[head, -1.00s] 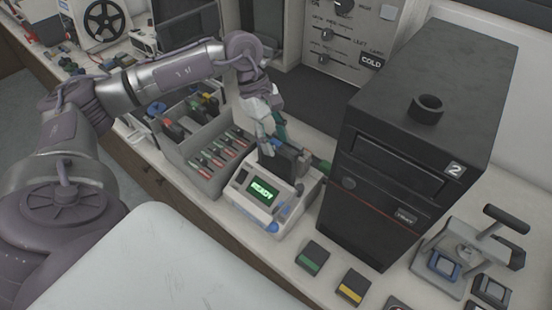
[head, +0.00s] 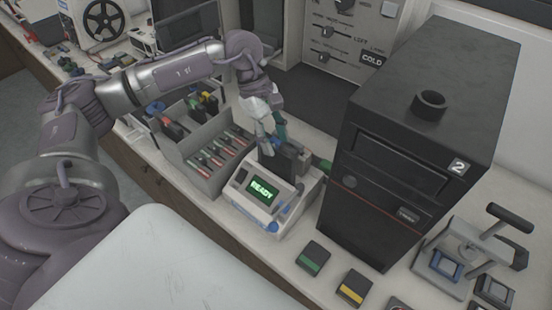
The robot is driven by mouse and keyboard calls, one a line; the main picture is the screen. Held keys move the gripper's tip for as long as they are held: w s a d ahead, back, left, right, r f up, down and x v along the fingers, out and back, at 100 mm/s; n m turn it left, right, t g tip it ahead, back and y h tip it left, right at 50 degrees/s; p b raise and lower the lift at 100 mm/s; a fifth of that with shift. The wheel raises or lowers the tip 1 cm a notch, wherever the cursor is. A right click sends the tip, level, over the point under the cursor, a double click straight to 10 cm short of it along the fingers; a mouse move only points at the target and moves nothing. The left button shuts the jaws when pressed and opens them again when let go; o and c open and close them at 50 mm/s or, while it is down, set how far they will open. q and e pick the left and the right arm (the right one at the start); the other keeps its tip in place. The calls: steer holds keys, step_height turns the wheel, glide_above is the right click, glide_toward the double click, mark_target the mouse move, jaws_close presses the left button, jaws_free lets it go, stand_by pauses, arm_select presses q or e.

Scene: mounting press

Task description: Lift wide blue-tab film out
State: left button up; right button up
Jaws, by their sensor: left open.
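My left gripper (head: 271,135) is open and points down at the back of a small white device (head: 254,212) with a green READY display. A black block (head: 278,168) stands upright on the device, just under the fingers; I cannot tell whether they touch it. Blue parts (head: 274,226) show on the device's front right. I cannot make out for certain which thing is the wide blue-tab film. A blue-framed piece (head: 445,264) sits in the press (head: 470,240) at the right. My right gripper is not in view.
A tall black machine (head: 427,140) marked 2 stands close right of the device. A grey rack (head: 190,160) with several coloured-tab pieces is at its left. Green (head: 313,258) and yellow-striped (head: 353,289) cartridges lie in front. A knobbed panel (head: 345,35) is behind.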

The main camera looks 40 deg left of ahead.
arm_select(q)
jaws_close()
steer(key=shift+r+p, duration=0.3)
steer(key=shift+p, duration=0.15)
step_height(320, 180, up, 9)
steer(key=b, duration=0.2)
steer(key=shift+f+b, duration=0.2)
steer(key=shift+b, duration=0.1)
steer(key=shift+r, duration=0.65)
